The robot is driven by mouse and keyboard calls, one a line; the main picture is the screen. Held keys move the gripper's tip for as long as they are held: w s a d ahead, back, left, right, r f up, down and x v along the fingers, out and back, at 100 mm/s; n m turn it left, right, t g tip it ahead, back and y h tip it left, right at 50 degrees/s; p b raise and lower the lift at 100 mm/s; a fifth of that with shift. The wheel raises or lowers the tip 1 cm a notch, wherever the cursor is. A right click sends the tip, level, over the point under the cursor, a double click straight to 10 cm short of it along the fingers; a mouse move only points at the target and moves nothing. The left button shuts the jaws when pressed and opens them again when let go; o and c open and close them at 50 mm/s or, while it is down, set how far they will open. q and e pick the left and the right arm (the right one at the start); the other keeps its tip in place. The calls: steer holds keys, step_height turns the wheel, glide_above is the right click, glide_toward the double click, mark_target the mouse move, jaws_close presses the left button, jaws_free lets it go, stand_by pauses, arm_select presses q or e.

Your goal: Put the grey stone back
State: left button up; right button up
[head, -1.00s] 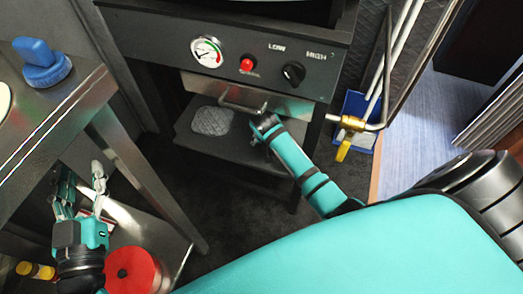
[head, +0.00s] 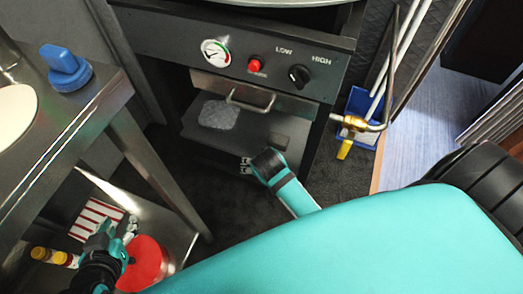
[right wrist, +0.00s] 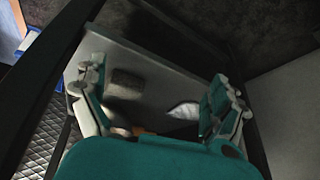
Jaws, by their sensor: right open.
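In the right wrist view the block (right wrist: 127,83) lies on the pale shelf between my spread fingers, not gripped. A light grey rounded square patch (head: 218,115) is on the same shelf further left. My right gripper (head: 245,165) is open and empty, just off the shelf's front edge. My left gripper (head: 131,230) is low at the left, beside a red round thing; its finger opening is unclear.
The oven drawer handle (head: 250,101) hangs above the shelf. A steel table (head: 65,125) with a blue knob-like object (head: 67,69) stands at left. The red round thing (head: 145,263) sits on its lower shelf. A blue dustpan (head: 358,115) and pipes are at right. Dark floor lies between.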

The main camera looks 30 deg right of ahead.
steer(key=s+a+r+n+t+y, duration=0.2)
steer(key=r+n, duration=0.2)
steer(key=r, duration=0.4)
steer(key=s+a+r+n+t+y, duration=0.1)
steer(key=s+a+r+n+t, duration=0.1)
steer(key=r+n, duration=0.3)
step_height(320, 180, up, 3)
steer(key=shift+s+f+t+y, duration=0.1)
steer(key=shift+s+t+y, duration=0.3)
steer(key=shift+s+t, duration=0.15)
